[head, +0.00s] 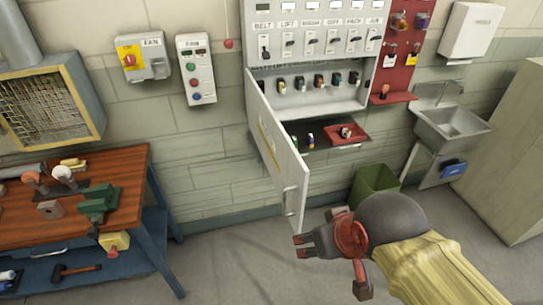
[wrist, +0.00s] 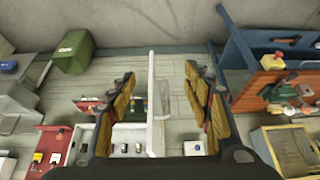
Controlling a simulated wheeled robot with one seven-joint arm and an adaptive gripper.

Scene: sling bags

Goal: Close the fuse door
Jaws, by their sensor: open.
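The fuse door (head: 277,160) is a tall white panel with a yellow label, hinged at the left side of the white fuse cabinet (head: 315,105). It stands wide open, swung out toward me. Its handle (head: 290,200) is near the lower free edge. My gripper (head: 322,250) is open and empty, close to the lower right of the door's free end. In the wrist view, the fuse door (wrist: 152,95) appears nearly edge-on between the two fingers of my gripper (wrist: 160,85). I cannot tell whether any finger touches it.
Inside the cabinet is a row of fuses (head: 320,82). A red tray (head: 345,133) sits on a dark shelf below. A green bin (head: 374,184) and a sink (head: 453,128) stand to the right. A workbench (head: 110,165) stands left; the floor before the door is clear.

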